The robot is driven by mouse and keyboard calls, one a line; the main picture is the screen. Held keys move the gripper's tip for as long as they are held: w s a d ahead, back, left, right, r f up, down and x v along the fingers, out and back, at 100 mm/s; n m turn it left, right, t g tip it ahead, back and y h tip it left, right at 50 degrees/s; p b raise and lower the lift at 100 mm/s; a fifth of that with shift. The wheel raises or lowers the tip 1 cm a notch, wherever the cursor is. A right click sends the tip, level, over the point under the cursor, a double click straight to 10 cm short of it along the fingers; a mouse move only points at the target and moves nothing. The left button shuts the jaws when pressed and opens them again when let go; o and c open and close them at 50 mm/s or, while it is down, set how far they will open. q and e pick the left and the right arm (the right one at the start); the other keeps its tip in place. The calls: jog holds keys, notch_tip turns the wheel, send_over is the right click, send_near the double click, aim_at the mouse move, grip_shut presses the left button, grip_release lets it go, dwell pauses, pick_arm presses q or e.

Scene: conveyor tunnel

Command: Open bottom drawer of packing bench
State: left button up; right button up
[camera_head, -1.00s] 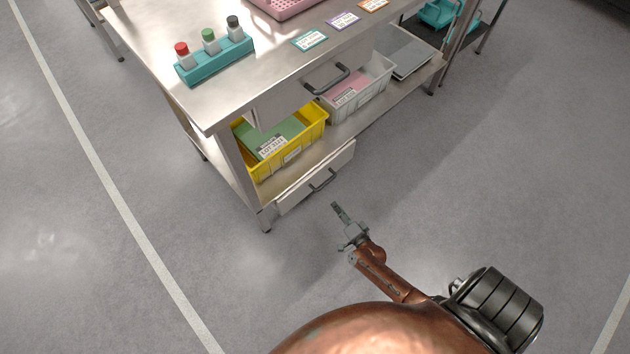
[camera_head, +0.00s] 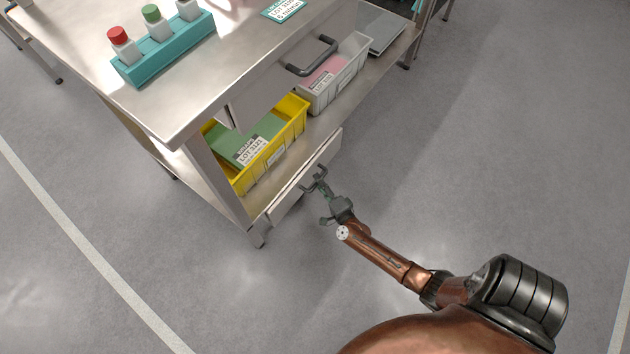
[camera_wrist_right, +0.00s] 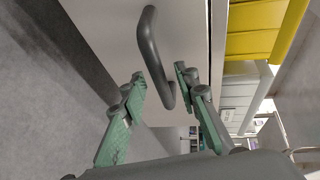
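The packing bench (camera_head: 185,120) stands in the upper left of the head view. Its bottom drawer (camera_head: 286,203) has a white front with a dark bar handle (camera_head: 315,179), and the front looks flush under the lower shelf. My right gripper (camera_head: 322,186) is at this handle. In the right wrist view the handle (camera_wrist_right: 152,55) reaches between the two green fingertips of the right gripper (camera_wrist_right: 158,88), which stand apart on either side of it. I cannot tell whether either finger touches the handle. My left gripper is not in view.
A yellow bin (camera_head: 296,128) and a grey bin (camera_head: 352,72) stand on the lower shelf. An upper drawer handle (camera_head: 312,58) juts out above. A teal rack (camera_head: 165,50) with capped bottles is on the bench top. The floor right of the bench is clear.

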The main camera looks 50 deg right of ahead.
jog(key=shift+w+d, duration=0.15)
jog(key=shift+w, duration=0.35)
jog(key=shift+f, duration=0.1)
grip_shut()
dwell(0.4)
